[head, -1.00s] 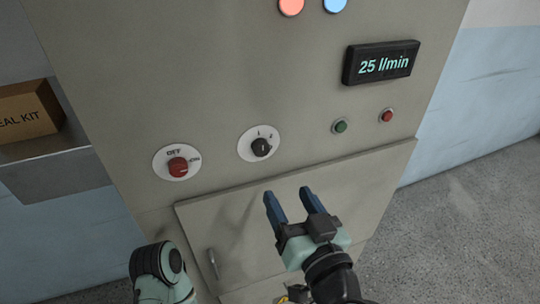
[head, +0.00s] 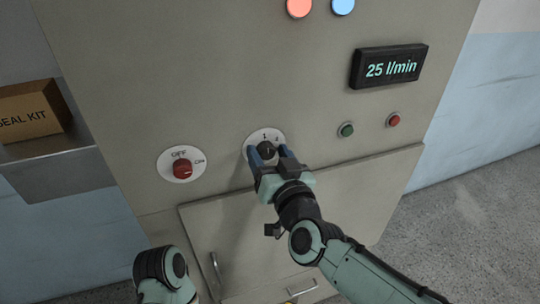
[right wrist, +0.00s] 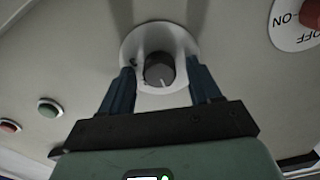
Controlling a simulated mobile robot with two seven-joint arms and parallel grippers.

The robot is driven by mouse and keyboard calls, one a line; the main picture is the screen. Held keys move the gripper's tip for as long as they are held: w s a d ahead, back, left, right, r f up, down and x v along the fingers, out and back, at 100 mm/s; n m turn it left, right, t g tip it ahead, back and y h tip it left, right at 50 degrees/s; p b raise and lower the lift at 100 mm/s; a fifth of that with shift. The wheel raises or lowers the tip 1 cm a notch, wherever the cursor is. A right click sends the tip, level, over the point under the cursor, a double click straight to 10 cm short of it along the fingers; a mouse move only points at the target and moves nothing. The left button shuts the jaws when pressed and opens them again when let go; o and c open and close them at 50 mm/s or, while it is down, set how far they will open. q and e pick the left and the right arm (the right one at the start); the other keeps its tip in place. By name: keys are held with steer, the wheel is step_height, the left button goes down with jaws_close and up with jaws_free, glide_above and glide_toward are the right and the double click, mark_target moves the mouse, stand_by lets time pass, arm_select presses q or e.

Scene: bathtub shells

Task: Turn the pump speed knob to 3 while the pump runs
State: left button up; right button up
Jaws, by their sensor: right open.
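The black pump speed knob (head: 267,150) sits on a round white dial plate on the grey cabinet front. Numerals on its plate are too small to read surely. My right gripper (head: 266,154) is open, with one blue finger on each side of the knob. In the right wrist view the knob (right wrist: 159,70) stands between the fingertips, with visible gaps, and its white mark points toward the picture's bottom. The display (head: 391,67) reads 25 l/min. My left gripper is out of view; only a part of my left arm shows.
A red OFF/ON knob (head: 183,169) is left of the speed knob. Green (head: 346,130) and red (head: 393,120) buttons are to the right. A cabinet door (head: 360,185) is below. A SEAL KIT box (head: 35,112) stands on a shelf (head: 60,150) at left.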

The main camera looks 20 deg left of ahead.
steer(key=c, duration=1)
steer(key=shift+c, duration=0.2)
